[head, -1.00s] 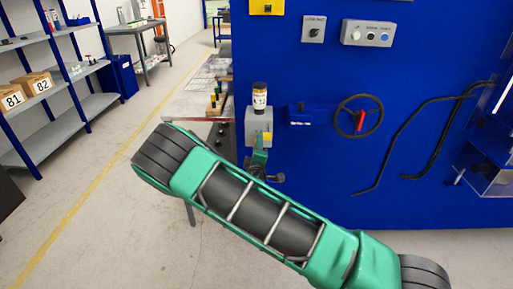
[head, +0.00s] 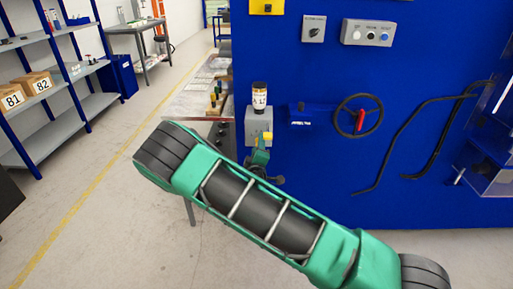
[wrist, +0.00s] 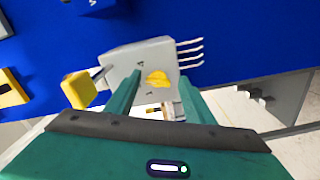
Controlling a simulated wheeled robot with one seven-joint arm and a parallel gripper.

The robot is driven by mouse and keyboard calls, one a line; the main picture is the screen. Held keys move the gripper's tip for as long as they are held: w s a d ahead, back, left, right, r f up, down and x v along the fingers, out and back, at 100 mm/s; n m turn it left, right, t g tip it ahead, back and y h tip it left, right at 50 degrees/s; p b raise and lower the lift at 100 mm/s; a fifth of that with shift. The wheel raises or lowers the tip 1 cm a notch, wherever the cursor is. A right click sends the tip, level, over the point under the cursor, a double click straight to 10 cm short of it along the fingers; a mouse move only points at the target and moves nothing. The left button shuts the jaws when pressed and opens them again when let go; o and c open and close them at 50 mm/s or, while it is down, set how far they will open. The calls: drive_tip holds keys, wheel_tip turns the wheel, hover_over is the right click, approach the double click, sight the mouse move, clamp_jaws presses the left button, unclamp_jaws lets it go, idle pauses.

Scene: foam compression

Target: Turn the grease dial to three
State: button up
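The grease dial is a yellow knob (wrist: 157,78) on the face of a grey box (wrist: 143,58) in the wrist view. Small marks stand around it, too small to read surely. In the head view the grey box (head: 254,118) is on the left part of the blue panel, under a dark-capped bottle (head: 260,95). My gripper (wrist: 160,84) is open, its two green fingers apart on either side of the dial in the picture. Contact cannot be told. In the head view my gripper (head: 260,158) is just below the box, partly hidden by my arm.
A yellow-ended lever (wrist: 79,90) sticks out beside the box in the wrist view. Right of the box, the blue panel carries a handwheel (head: 358,116) with a red handle and bent dark pipes (head: 420,135). A workbench (head: 195,100) stands behind left. Open floor lies left.

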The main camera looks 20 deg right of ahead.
drive_tip(key=v, duration=1)
drive_tip(key=shift+s+a, duration=0.15)
drive_tip(key=shift+s, duration=0.15)
